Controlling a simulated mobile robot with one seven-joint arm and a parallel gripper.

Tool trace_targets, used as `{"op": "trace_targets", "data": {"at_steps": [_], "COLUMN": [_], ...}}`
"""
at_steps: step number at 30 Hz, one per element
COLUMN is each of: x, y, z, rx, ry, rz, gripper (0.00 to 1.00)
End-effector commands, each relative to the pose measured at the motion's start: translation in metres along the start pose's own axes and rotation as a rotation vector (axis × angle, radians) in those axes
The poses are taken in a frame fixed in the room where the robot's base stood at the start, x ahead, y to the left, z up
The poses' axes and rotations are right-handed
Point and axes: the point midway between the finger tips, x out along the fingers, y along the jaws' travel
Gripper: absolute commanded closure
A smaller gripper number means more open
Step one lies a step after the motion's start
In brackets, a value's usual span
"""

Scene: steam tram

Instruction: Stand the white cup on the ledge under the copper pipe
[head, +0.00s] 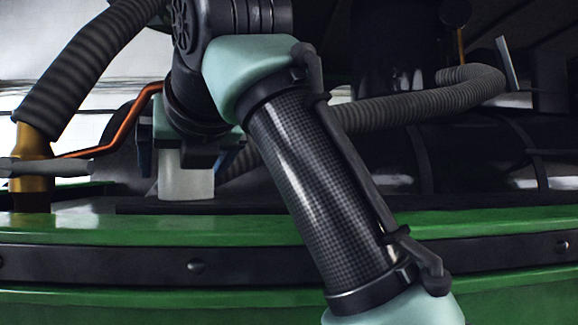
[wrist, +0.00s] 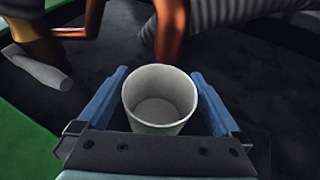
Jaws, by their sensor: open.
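The white cup (head: 186,184) stands upright, on or just above the dark ledge (head: 255,206) behind the green panel. The wrist view looks down into the cup (wrist: 159,98), which looks empty. My gripper (wrist: 159,76) is open, with one blue finger on each side of the cup and a small gap showing on both sides. In the head view the gripper and wrist hide the cup's top. The copper pipe (head: 126,118) bends down to the left of the cup. In the wrist view the pipe (wrist: 170,38) shows just beyond the cup.
A brass fitting (head: 32,160) with a grey ribbed hose (head: 85,68) stands at the left, with a pale grey rod end (head: 30,168) by it. Another ribbed hose (head: 420,108) runs behind my arm. The green panel (head: 130,228) edges the ledge. Dark surface right of the cup looks clear.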

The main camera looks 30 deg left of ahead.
Motion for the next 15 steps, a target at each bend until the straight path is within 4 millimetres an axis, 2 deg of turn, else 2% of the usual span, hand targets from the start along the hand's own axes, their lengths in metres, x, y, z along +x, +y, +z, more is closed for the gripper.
{"op": "trace_targets", "data": {"at_steps": [5,15], "x": [-0.026,-0.097], "y": [0.000,0.000], "z": [-0.004,-0.003], "rx": [-0.002,-0.001], "ry": [-0.005,-0.005], "rz": [-0.002,-0.002], "gripper": [0.00,0.00]}}
